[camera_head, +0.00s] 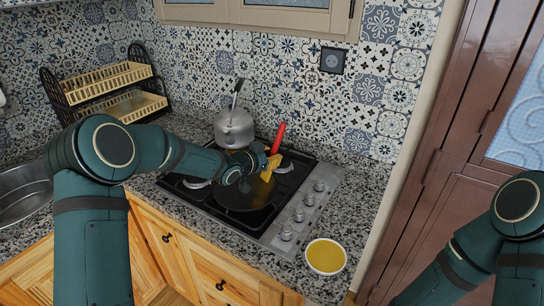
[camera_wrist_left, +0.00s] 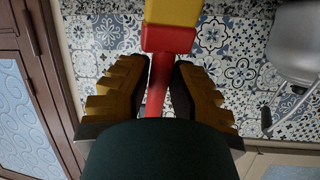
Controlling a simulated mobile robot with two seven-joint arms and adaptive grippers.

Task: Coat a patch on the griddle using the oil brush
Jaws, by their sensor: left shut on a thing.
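The oil brush has a red handle (camera_head: 279,136) that sticks up above my left gripper (camera_head: 268,166) in the head view. My left gripper is shut on the handle over the hob. In the left wrist view, the red handle (camera_wrist_left: 158,85) runs between the two ridged fingers, with a red and yellow block (camera_wrist_left: 170,30) beyond them. The dark round griddle (camera_head: 238,198) lies on the hob beneath the gripper. An amber patch (camera_head: 262,190) shows at its right side. The gripper and wrist partly hide the griddle, so brush contact is unclear. My right gripper is out of view.
A bowl of yellow oil (camera_head: 326,256) stands at the counter's front right. A grey kettle (camera_head: 234,128) stands behind the griddle. The hob's knobs (camera_head: 298,215) line its right side. A wooden rack (camera_head: 108,84) stands at back left, above the sink (camera_head: 22,203).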

